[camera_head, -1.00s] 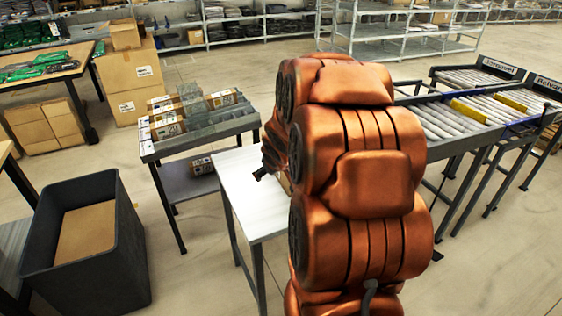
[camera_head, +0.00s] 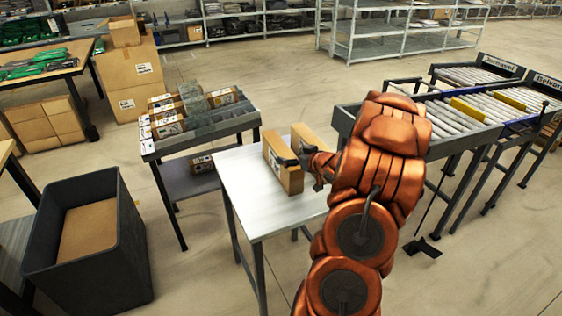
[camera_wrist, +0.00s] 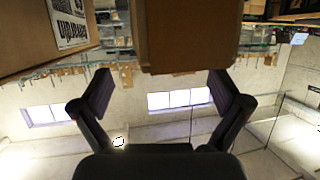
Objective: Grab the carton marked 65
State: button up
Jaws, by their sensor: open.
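Two tall brown cartons stand upright on the white table: a left carton (camera_head: 290,183) and a right carton (camera_head: 306,137) behind it. No number 65 can be read on either. My gripper (camera_head: 288,161) reaches in from the right, close to the left carton. In the wrist view my gripper (camera_wrist: 163,92) has its two dark fingers spread wide, with nothing between the tips. A plain carton face (camera_wrist: 190,38) is just beyond the fingers, centred between them.
The white table (camera_head: 245,205) has bare room at its left and front. A grey rack table (camera_head: 205,140) with labelled cartons stands to its left. A dark bin (camera_head: 135,245) is at the lower left. Roller conveyors (camera_head: 440,115) stand to the right.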

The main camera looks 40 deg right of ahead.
aim_at(283, 150)
jog(key=shift+p+x, duration=0.4)
jog(key=shift+x, duration=0.75)
jog(key=shift+d+p+x, duration=0.15)
jog(key=shift+p+x, duration=0.3)
jog(key=shift+x, duration=0.65)
jog(key=shift+d+p+x, duration=0.15)
jog(key=shift+p+x, duration=0.25)
jog(key=shift+x, duration=0.65)
jog(key=shift+r, duration=0.1)
grip_shut()
